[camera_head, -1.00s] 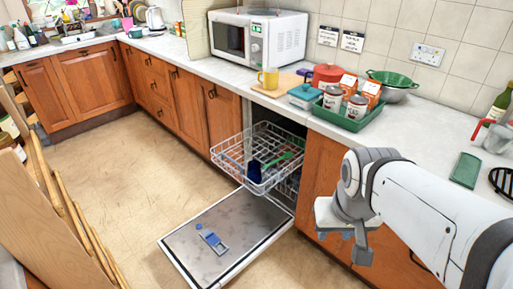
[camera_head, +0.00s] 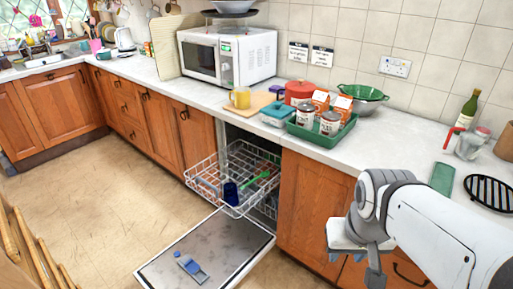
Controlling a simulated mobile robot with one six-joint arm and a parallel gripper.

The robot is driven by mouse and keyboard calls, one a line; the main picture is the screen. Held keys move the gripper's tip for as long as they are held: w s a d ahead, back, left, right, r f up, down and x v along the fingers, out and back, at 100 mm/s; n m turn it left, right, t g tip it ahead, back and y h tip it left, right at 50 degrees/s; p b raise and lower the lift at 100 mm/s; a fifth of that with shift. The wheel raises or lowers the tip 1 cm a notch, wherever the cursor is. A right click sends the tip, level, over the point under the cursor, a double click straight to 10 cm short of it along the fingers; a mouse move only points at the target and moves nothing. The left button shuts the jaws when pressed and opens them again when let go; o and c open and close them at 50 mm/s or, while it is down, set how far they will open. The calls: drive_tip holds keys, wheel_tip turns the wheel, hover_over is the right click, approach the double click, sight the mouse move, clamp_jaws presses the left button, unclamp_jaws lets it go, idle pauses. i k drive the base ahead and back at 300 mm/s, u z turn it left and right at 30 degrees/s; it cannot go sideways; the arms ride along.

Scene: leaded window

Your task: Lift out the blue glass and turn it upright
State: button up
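A dark blue glass (camera_head: 230,193) is in the front part of the pulled-out wire dishwasher rack (camera_head: 196,178). It is small in the view, and I cannot tell for sure which way up it is. My gripper (camera_head: 362,262) is at the right, in front of the cupboard doors and well apart from the rack. Its fingers point down, and I cannot make out the gap between them. Nothing shows held in it.
A green utensil (camera_head: 256,180) lies in the rack beside the glass. The dishwasher door (camera_head: 232,243) lies open below, with a blue-grey object (camera_head: 190,267) on it.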

sight(231, 197)
drive_tip(key=u, duration=0.05)
drive_tip(key=i, duration=0.9)
drive_tip(key=u, duration=0.55)
drive_tip(key=i, duration=0.5)
drive_tip(key=u, duration=0.5)
